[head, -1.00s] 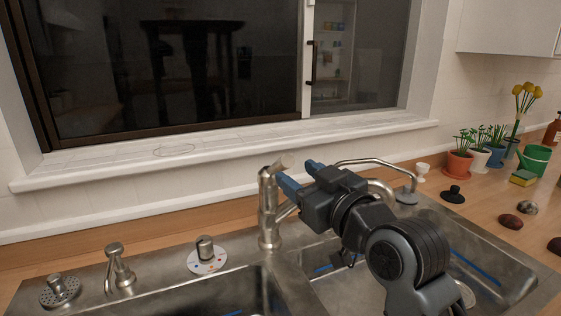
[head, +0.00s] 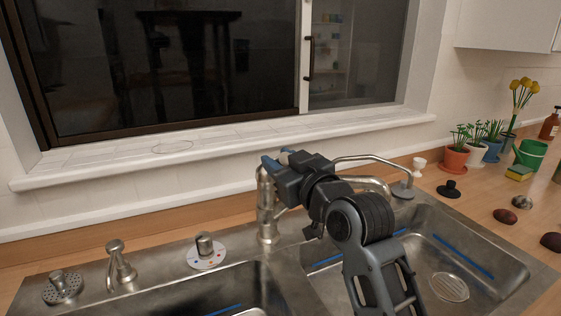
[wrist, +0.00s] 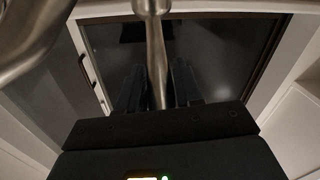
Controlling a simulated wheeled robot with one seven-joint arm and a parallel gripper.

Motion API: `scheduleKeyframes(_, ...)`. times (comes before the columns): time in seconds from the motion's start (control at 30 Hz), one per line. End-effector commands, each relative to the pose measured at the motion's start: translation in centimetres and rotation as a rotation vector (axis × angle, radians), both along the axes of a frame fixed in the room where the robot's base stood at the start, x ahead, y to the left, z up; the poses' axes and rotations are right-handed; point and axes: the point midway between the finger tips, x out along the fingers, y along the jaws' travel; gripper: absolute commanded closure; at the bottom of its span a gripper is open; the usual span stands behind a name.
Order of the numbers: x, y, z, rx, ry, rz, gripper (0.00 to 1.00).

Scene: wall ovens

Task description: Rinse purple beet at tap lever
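The metal tap (head: 267,215) stands upright behind the sink divider. My gripper (head: 279,158) is at the top of the tap, by its lever. In the wrist view the slim metal tap lever (wrist: 155,50) runs between my two dark fingers, with a gap on both sides, so my gripper is open around it. In the head view the lever is mostly hidden by my fingers. I cannot pick out a purple beet for certain. Two dark reddish-brown lumps lie on the right counter, one nearer the sink (head: 505,216) and one at the picture's edge (head: 551,242).
The double sink has a left basin (head: 240,290) and a right basin (head: 480,285) with a drain. A curved spout (head: 375,160) lies behind my gripper. The windowsill (head: 225,150) is close behind. Potted plants (head: 455,158) and a green can (head: 530,153) stand at right.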

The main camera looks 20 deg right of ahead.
Motion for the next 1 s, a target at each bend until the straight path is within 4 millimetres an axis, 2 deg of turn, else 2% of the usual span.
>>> scheduleKeyframes(0.03, 0.0, 0.0, 0.0, 0.000, 0.000, 0.000, 0.70)
scheduleKeyframes(0.3, 0.0, 0.0, 0.0, 0.000, 0.000, 0.000, 0.96)
scheduleKeyframes(0.37, 0.0, 0.0, 0.0, 0.000, 0.000, 0.000, 1.00)
scheduleKeyframes(0.67, 0.0, 0.0, 0.1, 0.000, 0.003, 0.000, 1.00)
scheduleKeyframes(1.0, 0.7, 0.0, 1.1, 0.000, 0.111, 0.000, 1.00)
